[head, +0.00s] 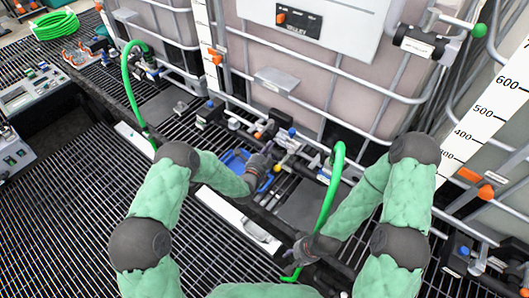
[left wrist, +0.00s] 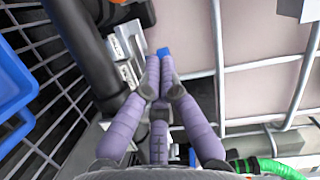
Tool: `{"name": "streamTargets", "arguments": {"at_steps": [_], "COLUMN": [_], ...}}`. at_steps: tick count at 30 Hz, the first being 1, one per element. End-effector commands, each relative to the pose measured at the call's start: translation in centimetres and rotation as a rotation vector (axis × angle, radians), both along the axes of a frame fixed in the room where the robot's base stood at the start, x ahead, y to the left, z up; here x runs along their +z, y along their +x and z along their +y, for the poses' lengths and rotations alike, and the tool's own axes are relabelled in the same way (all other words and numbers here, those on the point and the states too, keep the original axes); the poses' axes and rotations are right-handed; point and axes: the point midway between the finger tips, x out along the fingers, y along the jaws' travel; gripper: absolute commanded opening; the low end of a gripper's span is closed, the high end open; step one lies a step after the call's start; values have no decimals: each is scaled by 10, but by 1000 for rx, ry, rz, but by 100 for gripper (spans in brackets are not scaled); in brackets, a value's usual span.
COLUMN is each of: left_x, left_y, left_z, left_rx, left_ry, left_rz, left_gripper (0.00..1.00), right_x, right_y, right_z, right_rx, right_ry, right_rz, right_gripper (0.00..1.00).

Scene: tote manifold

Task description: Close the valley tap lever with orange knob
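The tote marked VALLEY (head: 300,22) stands at the back centre. At its foot is a tap assembly with a small orange part (head: 258,135) and a blue knob (head: 292,131). My left gripper (head: 268,152) is in front of this assembly. In the left wrist view its purple fingers (left wrist: 160,62) converge with their tips together, and a blue piece (left wrist: 163,51) shows just beyond them. A metal part (left wrist: 130,42) is beside the tips, with an orange piece (left wrist: 118,2) at the top edge. My right gripper (head: 301,247) is low by a green hose; its fingers are unclear.
The green hose (head: 329,195) arches up between my arms. A blue tray (head: 235,160) lies beside my left gripper; a blue container (left wrist: 12,80) shows in the left wrist view. Another green hose (head: 127,75) stands left. Metal cage bars (head: 335,85) front the tote. Grating (head: 60,200) covers the floor.

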Motion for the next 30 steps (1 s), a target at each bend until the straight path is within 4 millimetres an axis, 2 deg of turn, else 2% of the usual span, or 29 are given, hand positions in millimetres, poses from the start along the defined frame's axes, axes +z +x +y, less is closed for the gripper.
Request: {"name": "streamTargets", "arguments": {"at_steps": [6,9,18,30], "left_x": [-2,-5,-10,-10], "left_y": [38,47,59,60], "left_z": [-16,-1,16,18], "left_rx": [-1,5,2,0], "left_ry": [0,0,-1,-1], "left_rz": [-1,1,3,1], "left_gripper": [0,0,0,0], "right_x": [0,0,1,1], "right_y": [0,0,0,0], "right_z": [0,0,0,0], "right_rx": [0,0,0,0], "right_ry": [0,0,0,0], "right_rz": [-1,-1,-1,-1], "right_gripper": [40,40,40,40]}}
